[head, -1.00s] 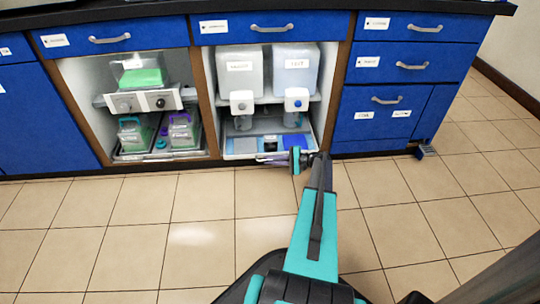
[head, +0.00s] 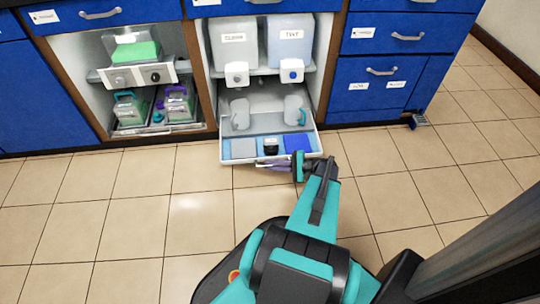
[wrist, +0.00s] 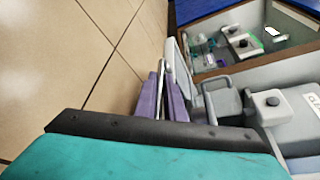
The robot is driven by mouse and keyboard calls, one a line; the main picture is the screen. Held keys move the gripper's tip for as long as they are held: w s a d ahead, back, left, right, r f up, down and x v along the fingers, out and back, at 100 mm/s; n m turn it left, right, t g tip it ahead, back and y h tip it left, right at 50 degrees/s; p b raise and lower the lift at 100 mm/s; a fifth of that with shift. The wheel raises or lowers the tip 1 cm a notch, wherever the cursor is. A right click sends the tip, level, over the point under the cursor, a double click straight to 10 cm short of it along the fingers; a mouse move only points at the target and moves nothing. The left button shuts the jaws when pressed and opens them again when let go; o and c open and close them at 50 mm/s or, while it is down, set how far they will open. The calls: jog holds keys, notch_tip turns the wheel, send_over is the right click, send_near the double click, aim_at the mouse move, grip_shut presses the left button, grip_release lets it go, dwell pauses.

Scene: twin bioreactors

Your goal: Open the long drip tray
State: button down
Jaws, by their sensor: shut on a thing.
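The long drip tray (head: 268,126) is a pale, shallow tray at the bottom of the right open bay, slid out well past the cabinet front. It holds two light mugs at the back, the left one (head: 240,113) and the right one (head: 294,110), and grey, black and blue items along the front. My gripper (head: 280,163) is at the middle of the tray's front edge. In the wrist view its purple fingers (wrist: 162,98) are shut around the tray's thin handle bar (wrist: 162,72). The tray's front face is partly hidden by my gripper.
Two large white containers with taps, left (head: 233,45) and right (head: 290,40), stand on the shelf above the tray. Blue drawers (head: 380,70) flank the right side. The tiled floor (head: 130,210) in front is clear.

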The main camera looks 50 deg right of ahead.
jog(key=shift+s+a, duration=0.5)
jog(key=shift+s, duration=0.2)
jog(key=c, duration=1.8)
grip_release()
jog(key=shift+c, duration=0.2)
jog(key=p+v, duration=0.4)
jog(key=v, duration=0.9)
jog(key=shift+s, duration=0.35)
jog(key=shift+d+r, duration=0.1)
jog(key=shift+r, duration=0.05)
